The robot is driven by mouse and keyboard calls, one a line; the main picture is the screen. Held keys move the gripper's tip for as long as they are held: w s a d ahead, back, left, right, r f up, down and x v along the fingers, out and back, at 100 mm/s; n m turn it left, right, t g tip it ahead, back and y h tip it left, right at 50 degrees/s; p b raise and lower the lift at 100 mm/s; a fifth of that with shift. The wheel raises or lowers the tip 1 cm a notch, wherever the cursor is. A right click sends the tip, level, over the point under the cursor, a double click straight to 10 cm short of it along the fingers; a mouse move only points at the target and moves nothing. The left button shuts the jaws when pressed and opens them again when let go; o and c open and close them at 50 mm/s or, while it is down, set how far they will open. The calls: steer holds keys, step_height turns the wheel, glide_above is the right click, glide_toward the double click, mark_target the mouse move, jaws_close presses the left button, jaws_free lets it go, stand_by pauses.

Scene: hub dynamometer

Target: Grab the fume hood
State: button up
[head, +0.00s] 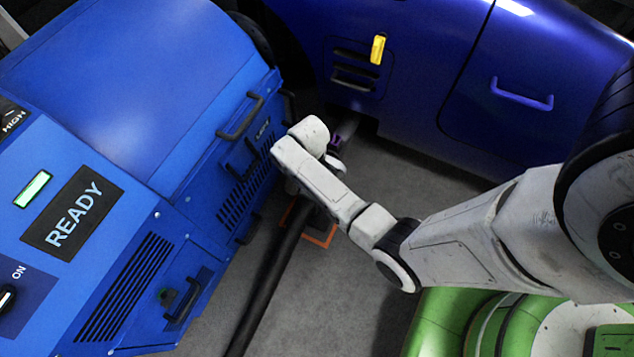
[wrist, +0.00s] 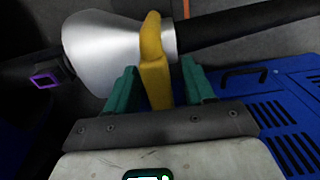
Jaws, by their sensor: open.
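The fume hood (wrist: 105,45) is a silver cone in the wrist view, with its wide end to the left. A yellow handle (wrist: 153,60) stands out from its narrow end, where a black hose (wrist: 250,22) joins. My gripper (wrist: 158,78) is open, with one teal finger on each side of the yellow handle. I cannot tell whether either finger touches it. In the head view the hose (head: 275,270) runs up from the floor to my wrist, and my arm hides the hood and the fingers.
A blue machine (head: 130,100) with a READY sign (head: 72,213) fills the left. A dark blue car (head: 410,80) stands behind, with a yellow tab (head: 377,49). An orange-edged square (head: 318,238) lies on the floor under my wrist. A purple-rimmed piece (wrist: 47,79) is left of the hood.

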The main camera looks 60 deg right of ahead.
jaws_close()
stand_by(0.3)
stand_by(0.9)
steer(key=shift+w+r, duration=0.1)
steer(key=shift+r, duration=0.05)
